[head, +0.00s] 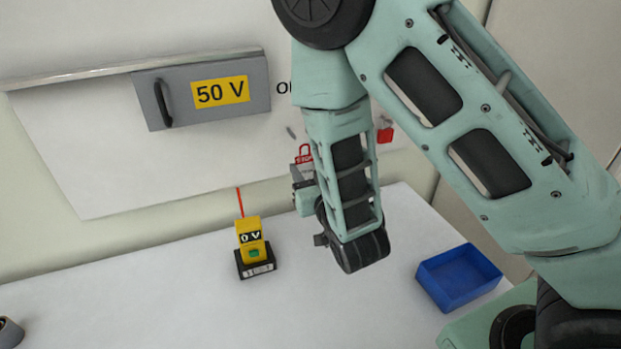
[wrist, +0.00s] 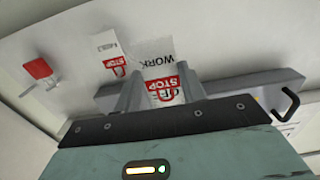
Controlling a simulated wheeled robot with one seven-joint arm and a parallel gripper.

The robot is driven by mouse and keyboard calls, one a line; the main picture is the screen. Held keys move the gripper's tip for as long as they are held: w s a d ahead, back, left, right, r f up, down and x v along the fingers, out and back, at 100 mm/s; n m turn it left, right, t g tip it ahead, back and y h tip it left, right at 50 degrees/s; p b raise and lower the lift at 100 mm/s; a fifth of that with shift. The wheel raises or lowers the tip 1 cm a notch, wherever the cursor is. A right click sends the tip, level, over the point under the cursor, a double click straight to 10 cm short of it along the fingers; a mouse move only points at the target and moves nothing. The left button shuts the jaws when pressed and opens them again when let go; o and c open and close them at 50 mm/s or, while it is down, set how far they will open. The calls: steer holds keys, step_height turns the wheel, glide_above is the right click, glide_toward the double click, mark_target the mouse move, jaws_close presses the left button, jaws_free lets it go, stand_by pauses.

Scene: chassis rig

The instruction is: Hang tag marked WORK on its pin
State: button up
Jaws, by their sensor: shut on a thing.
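The white tag marked WORK (wrist: 157,55), with a red STOP padlock print, is between the two fingers of my gripper (wrist: 160,88) in the wrist view. My gripper is shut on it, and the fingers cover its side edges. In the head view my gripper (head: 300,178) is close to the white panel, partly hidden by my arm. A red STOP print (head: 304,157) shows just above it there; I cannot tell which tag it belongs to. No bare pin for the tag can be made out clearly.
A second STOP tag (wrist: 113,58) is at the panel, left of the held one. A red padlock (wrist: 38,68) is further left. The grey 50 V box (head: 165,98) has a handle. A yellow 0 V tester (head: 250,240) and blue bin (head: 457,277) stand on the table.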

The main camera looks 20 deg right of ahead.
mark_target(306, 166)
steer(key=shift+w+f+b, duration=0.2)
steer(key=shift+w+b, duration=1.15)
steer(key=shift+b, duration=2.1)
steer(key=shift+w+r, duration=0.1)
steer(key=shift+w, duration=0.15)
steer(key=shift+w+f, duration=0.2)
steer(key=shift+w, duration=1.05)
steer(key=shift+w+f, duration=0.2)
steer(key=shift+w, duration=1.05)
steer(key=o, duration=1)
